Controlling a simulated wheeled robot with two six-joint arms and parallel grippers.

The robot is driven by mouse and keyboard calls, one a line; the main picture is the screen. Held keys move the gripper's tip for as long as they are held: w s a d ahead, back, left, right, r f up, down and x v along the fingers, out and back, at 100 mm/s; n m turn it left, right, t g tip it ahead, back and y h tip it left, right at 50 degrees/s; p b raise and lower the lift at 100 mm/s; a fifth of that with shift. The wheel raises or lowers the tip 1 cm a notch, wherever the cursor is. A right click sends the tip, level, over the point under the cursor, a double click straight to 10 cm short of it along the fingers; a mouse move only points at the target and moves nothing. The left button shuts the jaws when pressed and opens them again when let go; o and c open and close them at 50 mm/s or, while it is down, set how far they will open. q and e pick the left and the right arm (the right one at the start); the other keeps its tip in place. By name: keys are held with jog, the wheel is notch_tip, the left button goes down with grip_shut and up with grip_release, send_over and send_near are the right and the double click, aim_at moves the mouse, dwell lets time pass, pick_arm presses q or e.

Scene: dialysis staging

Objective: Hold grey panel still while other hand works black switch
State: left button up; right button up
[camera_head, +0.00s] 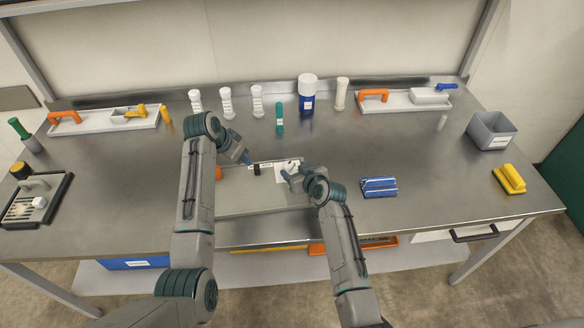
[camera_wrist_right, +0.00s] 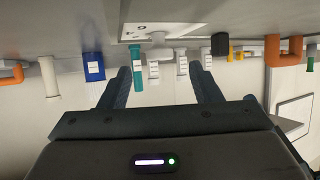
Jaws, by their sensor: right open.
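The grey panel (camera_head: 262,199) lies on the steel table, partly hidden by my arms. The black switch (camera_head: 257,170) stands near its far edge and also shows in the right wrist view (camera_wrist_right: 220,44). My left gripper (camera_head: 249,161) is just beyond and left of the switch; contact and finger gap are unclear. My right gripper (camera_head: 286,179) is over the panel's right part by a white labelled plate (camera_head: 281,172). In the right wrist view its fingers (camera_wrist_right: 162,78) are apart with nothing held between them.
Several white bottles (camera_head: 226,103), a teal tube (camera_head: 280,120) and a blue bottle (camera_head: 306,97) stand behind the panel. A grey bin (camera_head: 491,130) and yellow block (camera_head: 510,180) are far right.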

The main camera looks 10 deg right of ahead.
aim_at(289, 166)
jog(key=shift+x, duration=1.9)
grip_shut()
